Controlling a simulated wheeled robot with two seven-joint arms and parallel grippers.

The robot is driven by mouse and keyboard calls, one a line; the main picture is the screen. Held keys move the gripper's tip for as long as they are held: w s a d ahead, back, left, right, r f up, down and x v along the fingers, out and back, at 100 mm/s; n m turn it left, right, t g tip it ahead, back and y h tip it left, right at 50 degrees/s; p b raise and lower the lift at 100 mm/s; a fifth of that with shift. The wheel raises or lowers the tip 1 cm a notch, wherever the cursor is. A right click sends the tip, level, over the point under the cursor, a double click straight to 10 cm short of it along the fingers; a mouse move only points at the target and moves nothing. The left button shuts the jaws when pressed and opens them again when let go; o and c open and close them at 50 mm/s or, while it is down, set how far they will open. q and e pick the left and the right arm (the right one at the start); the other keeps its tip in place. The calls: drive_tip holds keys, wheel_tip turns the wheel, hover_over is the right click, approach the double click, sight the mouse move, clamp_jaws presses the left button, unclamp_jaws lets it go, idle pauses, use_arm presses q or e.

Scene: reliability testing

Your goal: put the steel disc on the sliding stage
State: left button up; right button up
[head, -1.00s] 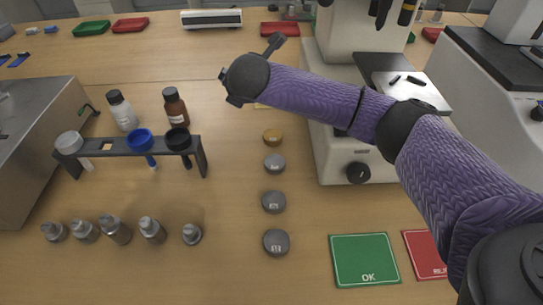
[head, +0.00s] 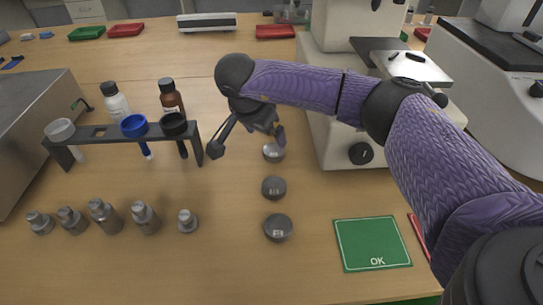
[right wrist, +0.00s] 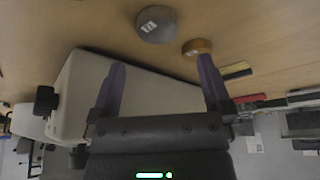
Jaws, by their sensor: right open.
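Three grey metal discs stand in a column on the table: a far one (head: 273,152), a middle one (head: 273,187) and a near one (head: 277,227). I cannot tell by their small labels which is the steel disc. My right gripper (head: 248,143) is open and empty, just left of and beyond the far grey disc. In the right wrist view, a brass disc (right wrist: 197,46) shows by one finger and a grey disc (right wrist: 157,24) lies beyond the fingertips. The brass disc is hidden in the head view. The microscope's silver stage plate (head: 420,67) appears to be the sliding stage. My left gripper is not in view.
A rack (head: 100,139) with funnels and two bottles (head: 171,97) stand left of the gripper. Several small metal pieces (head: 105,215) line the front left. The microscope base (head: 340,150) is close on the right. A green OK mat (head: 371,243) lies at front right.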

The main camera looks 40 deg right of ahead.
sight(273, 150)
drive_tip(key=b+x, duration=0.1)
drive_tip(key=x, duration=0.2)
drive_tip(key=b+x, duration=0.2)
drive_tip(key=x, duration=0.1)
drive_tip(key=shift+s+f, duration=0.15)
drive_tip(key=shift+f, duration=0.3)
drive_tip(key=shift+d, duration=0.1)
drive_tip(key=shift+r, duration=0.15)
drive_tip(key=shift+c, duration=0.5)
drive_tip(key=c, duration=1)
drive_tip(key=shift+c, duration=1.1)
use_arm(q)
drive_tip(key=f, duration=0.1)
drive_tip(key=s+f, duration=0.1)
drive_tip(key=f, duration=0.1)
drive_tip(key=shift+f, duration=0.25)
use_arm(e)
clamp_jaws()
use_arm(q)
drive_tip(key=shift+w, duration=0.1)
